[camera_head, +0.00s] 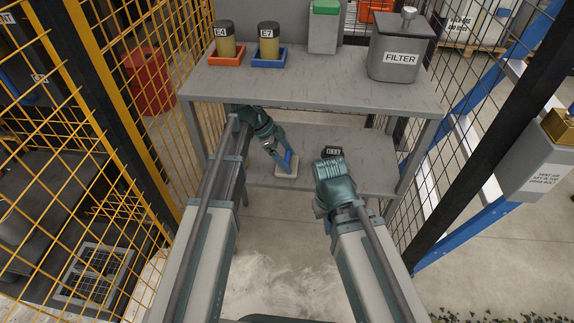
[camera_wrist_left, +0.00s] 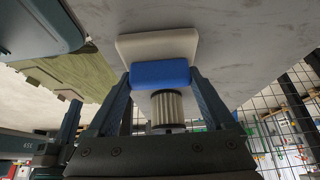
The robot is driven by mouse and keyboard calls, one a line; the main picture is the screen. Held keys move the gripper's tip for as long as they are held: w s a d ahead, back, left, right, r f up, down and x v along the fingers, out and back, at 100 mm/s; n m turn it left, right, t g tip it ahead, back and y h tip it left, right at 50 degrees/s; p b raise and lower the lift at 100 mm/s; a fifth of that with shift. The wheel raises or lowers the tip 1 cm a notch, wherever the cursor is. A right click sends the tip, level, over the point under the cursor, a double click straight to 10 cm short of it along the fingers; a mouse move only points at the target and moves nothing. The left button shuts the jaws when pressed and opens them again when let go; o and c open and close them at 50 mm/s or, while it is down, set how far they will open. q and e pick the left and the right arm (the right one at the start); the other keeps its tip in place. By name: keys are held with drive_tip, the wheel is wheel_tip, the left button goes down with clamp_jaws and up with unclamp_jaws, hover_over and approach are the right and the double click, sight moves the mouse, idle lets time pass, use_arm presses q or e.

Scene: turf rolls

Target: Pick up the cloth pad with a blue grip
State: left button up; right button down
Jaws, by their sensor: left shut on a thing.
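The cloth pad is a pale, flat block (camera_head: 286,172) with a blue grip (camera_head: 289,158) on it. It is at the lower shelf's front, near its left end. My left gripper (camera_head: 282,153) is shut on the blue grip. In the left wrist view the blue grip (camera_wrist_left: 160,74) is between the two fingers, with the pale pad (camera_wrist_left: 157,46) beyond it against grey. I cannot tell whether the pad touches the shelf. My right gripper (camera_head: 331,154) is in front of the shelf to the right; its fingers are not clearly seen.
The grey table (camera_head: 320,92) stands above the lower shelf (camera_head: 372,165). On it are an orange tray (camera_head: 226,60) and a blue tray (camera_head: 269,63) with jars, a green-topped container (camera_head: 324,35) and a FILTER bin (camera_head: 399,58). Mesh fences flank both sides. The shelf's right part looks clear.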

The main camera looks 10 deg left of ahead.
use_arm(q)
drive_tip(key=shift+r, duration=0.1)
drive_tip(key=shift+c, duration=0.3)
drive_tip(key=shift+r+p, duration=0.6)
drive_tip(key=shift+p, duration=0.1)
drive_tip(key=shift+s+r, duration=0.15)
drive_tip(key=shift+s, duration=0.1)
drive_tip(key=s, duration=1.7)
drive_tip(key=shift+s, duration=0.25)
